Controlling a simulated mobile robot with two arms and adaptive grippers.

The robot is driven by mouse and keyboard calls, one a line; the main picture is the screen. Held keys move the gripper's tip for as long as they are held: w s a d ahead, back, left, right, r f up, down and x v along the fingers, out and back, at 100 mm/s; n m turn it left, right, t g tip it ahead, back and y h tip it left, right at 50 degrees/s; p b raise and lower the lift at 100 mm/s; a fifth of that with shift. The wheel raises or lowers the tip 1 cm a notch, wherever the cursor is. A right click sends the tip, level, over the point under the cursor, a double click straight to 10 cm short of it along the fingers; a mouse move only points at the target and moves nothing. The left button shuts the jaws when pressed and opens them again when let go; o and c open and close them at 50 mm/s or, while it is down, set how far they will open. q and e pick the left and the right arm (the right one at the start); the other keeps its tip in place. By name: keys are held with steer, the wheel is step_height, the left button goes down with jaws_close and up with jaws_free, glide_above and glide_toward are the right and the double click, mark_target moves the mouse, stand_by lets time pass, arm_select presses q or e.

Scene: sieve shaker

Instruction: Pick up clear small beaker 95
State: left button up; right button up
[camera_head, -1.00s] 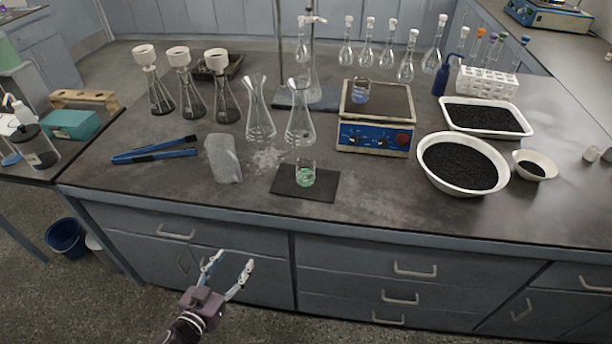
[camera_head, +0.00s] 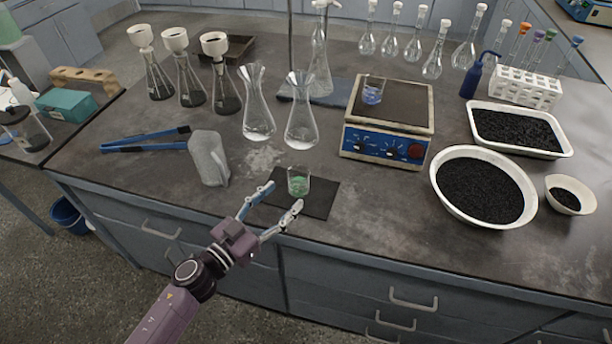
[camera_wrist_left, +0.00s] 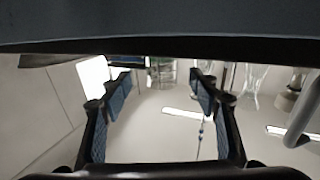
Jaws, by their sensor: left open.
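A small clear beaker with green contents (camera_head: 299,183) stands upright on a black mat (camera_head: 322,203) near the table's front edge. A second small clear beaker with blue contents (camera_head: 373,92) stands on the hot plate; I cannot read a number on either. My left gripper (camera_head: 283,197) is open and empty, its two fingertips just in front of the green beaker, one to the left and one below it in the head view. In the left wrist view a small clear beaker (camera_wrist_left: 162,70) shows between and beyond the open fingers. My right gripper is not in view.
The hot plate (camera_head: 388,140) and bowls of black grains (camera_head: 438,190) are to the right. Table between mat and bowl is clear.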

mark_target(292, 185)
arm_select(q)
steer(key=x, duration=0.2)
steer(key=shift+w+d+r, duration=0.1)
steer(key=shift+w+r, duration=0.15)
steer(key=shift+w, duration=0.1)
steer(key=x, duration=0.2)
steer(key=shift+w+d+f, duration=0.15)
steer(key=shift+w, duration=0.05)
steer(key=shift+w+d, duration=0.25)
steer(key=c, duration=1.2)
steer(key=shift+c, duration=0.5)
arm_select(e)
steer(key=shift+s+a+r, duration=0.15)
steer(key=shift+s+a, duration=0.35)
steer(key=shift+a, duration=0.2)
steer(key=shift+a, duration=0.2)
